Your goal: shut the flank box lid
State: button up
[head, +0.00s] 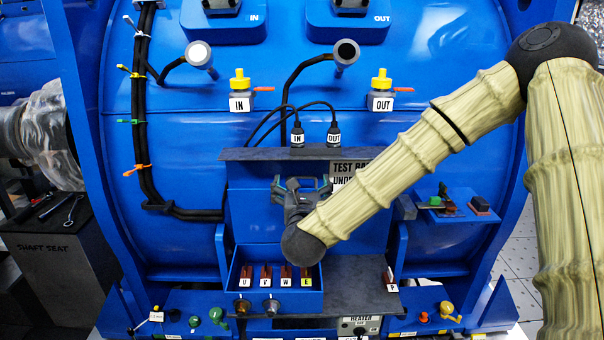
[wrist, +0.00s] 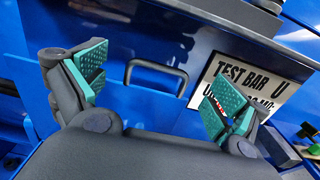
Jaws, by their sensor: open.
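The flank box (head: 233,280) is open at the front centre, with terminals labelled U, V, W and E showing inside. A blue panel (head: 250,205) that looks like its lid stands raised behind it. In the wrist view the panel (wrist: 150,115) carries a dark bar handle (wrist: 157,66). My gripper (head: 303,184) is in front of the panel, with its green-padded fingers spread. In the wrist view my gripper (wrist: 155,92) is open and empty, and the handle shows between its fingers. I cannot tell whether anything touches. In the head view my wrist hides part of the panel.
A grey ledge (head: 285,154) juts out above the panel, with IN and OUT plugs on it. A "TEST BAR" placard (wrist: 240,88) is on the right. A grey plate (head: 350,275) lies right of the box. A small tray (head: 455,205) with parts is further right.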

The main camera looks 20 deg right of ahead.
aim_at(302, 177)
jog(key=shift+p+x, duration=0.45)
jog(key=shift+x, duration=1.65)
jog(key=c, duration=1.5)
jog(key=shift+o, duration=0.2)
jog(key=shift+f, duration=0.1)
jog(key=shift+b, duration=0.35)
